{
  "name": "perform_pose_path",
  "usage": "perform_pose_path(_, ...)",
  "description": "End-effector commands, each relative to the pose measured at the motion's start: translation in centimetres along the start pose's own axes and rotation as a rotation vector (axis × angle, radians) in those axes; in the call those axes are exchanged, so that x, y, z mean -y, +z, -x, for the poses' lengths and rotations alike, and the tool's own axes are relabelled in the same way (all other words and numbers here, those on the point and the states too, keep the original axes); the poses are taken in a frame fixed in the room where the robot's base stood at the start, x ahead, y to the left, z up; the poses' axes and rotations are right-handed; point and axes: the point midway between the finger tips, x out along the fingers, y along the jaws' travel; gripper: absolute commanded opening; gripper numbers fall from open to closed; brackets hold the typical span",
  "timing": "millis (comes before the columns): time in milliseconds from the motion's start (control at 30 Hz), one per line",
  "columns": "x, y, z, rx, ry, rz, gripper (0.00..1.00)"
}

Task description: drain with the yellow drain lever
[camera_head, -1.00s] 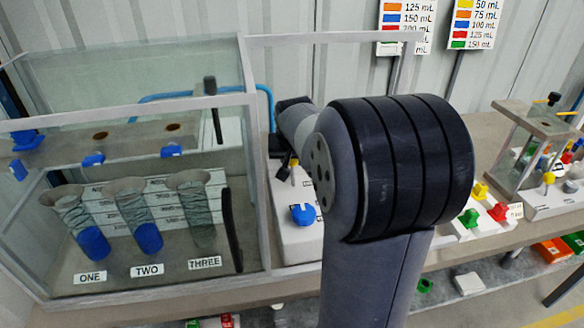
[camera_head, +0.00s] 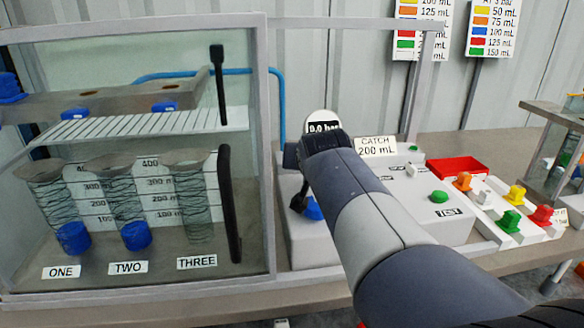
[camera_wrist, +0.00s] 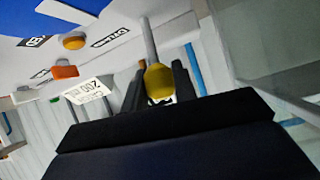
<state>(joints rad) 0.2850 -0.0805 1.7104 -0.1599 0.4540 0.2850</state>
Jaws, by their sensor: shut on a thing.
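The yellow drain lever shows in the wrist view as a yellow knob (camera_wrist: 159,82) on a pale rod. My gripper (camera_wrist: 158,74) has its two dark fingers on either side of the knob and is shut on it. In the head view the lever is hidden behind my arm, and the dark end of my gripper (camera_head: 299,200) is beside the blue knob on the white pump housing (camera_head: 305,250). A round gauge (camera_head: 321,122) reading 0.0 bar stands behind my wrist. A card (camera_head: 376,146) reads CATCH 200 mL.
A glazed cabinet (camera_head: 266,150) at left holds coiled cylinders labelled ONE, TWO and THREE. Right of my arm are a green TEST button (camera_head: 439,196), a red tray (camera_head: 457,169) and several coloured blocks. A second glass case (camera_head: 553,108) stands far right.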

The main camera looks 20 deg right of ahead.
Motion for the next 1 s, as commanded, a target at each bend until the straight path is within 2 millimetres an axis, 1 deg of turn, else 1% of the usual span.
perform_pose_path(33,-0.01,0.34,-0.06,-0.01,-0.002,-0.002,0.0)
perform_pose_path(667,-0.01,0.26,0.21,-0.036,-0.006,-0.004,0.0)
perform_pose_path(700,-0.01,0.27,0.2,-0.036,-0.006,-0.004,0.29)
perform_pose_path(933,-0.03,0.24,0.2,-0.036,-0.006,-0.003,0.48)
perform_pose_path(1000,-0.03,0.23,0.2,-0.036,-0.006,-0.003,0.48)
